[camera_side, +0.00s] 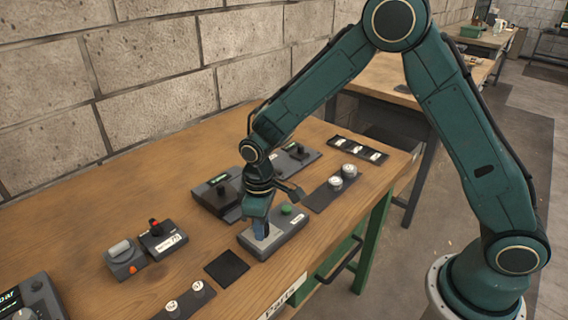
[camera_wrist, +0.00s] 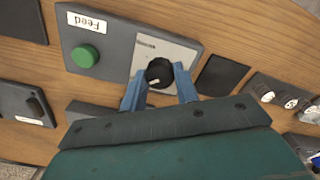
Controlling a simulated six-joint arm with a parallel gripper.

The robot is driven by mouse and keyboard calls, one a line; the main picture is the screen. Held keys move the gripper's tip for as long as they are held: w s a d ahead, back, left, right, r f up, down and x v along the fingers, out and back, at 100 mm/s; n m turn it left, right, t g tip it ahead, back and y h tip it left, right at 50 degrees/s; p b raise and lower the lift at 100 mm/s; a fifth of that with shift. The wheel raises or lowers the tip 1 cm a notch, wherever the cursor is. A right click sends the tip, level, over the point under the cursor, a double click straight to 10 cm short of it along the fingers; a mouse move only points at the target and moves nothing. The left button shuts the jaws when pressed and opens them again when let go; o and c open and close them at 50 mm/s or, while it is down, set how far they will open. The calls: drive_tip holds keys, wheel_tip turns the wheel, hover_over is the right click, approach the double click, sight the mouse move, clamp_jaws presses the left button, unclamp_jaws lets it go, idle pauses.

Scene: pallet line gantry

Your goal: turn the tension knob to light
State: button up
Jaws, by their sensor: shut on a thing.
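A black round knob (camera_wrist: 159,74) sits on a pale plate (camera_wrist: 170,48) on a grey panel box (camera_wrist: 112,30). A white pointer mark shows on the knob's lower left; any lettering on the plate is too small to read. The box carries a green button and a label reading "Feed". My gripper (camera_wrist: 160,82) has its blue fingers on either side of the knob, shut on it. In the side view my gripper (camera_side: 262,228) comes down over the front left part of the same box (camera_side: 285,238) and hides the knob.
A dark flat pad (camera_side: 228,267) lies left of the box. A box with a black knob (camera_side: 217,193) stands close behind. Silver round parts (camera_side: 335,183) sit to the right. A red-topped lever box (camera_side: 163,240) stands left. Bare wood lies at the back left.

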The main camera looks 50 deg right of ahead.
drive_tip(key=shift+m, duration=1.1)
drive_tip(key=shift+r, duration=0.1)
drive_tip(key=o, duration=1)
wheel_tip(320, 180, up, 14)
drive_tip(key=shift+f, duration=0.1)
